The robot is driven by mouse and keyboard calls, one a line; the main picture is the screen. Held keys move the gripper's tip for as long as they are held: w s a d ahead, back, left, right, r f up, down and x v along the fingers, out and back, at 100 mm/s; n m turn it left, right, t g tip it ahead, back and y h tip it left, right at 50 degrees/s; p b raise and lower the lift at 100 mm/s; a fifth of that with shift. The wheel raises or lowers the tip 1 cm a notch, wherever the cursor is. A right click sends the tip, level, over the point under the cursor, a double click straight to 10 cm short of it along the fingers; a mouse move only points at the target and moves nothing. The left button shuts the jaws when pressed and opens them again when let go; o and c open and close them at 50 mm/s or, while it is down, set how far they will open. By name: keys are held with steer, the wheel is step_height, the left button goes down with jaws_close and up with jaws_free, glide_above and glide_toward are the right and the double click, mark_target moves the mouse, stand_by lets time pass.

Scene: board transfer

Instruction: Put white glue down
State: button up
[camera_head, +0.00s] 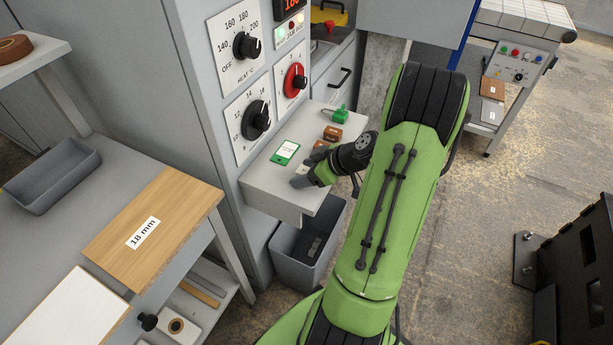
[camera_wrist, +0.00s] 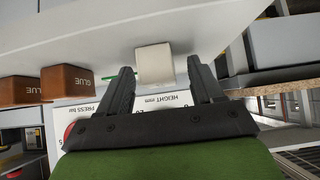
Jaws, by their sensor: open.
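The white glue (camera_wrist: 154,61) is a small pale block. In the wrist view, which shows the scene upside down, it rests against the grey shelf surface (camera_wrist: 90,35). My gripper (camera_wrist: 159,70) is open, with one dark finger on each side of the block and a visible gap at each side. In the head view my gripper (camera_head: 309,178) is at the front edge of the grey shelf (camera_head: 262,180), and it mostly hides the white block there.
Brown glue blocks (camera_wrist: 68,82) stand beside my gripper; they also show on the shelf in the head view (camera_head: 332,134). A green-framed card (camera_head: 285,152) and a green object (camera_head: 336,115) share the shelf. A grey bin (camera_head: 300,250) stands below. Dial panels (camera_head: 240,48) rise behind.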

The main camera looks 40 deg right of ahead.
steer(key=c, duration=1.1)
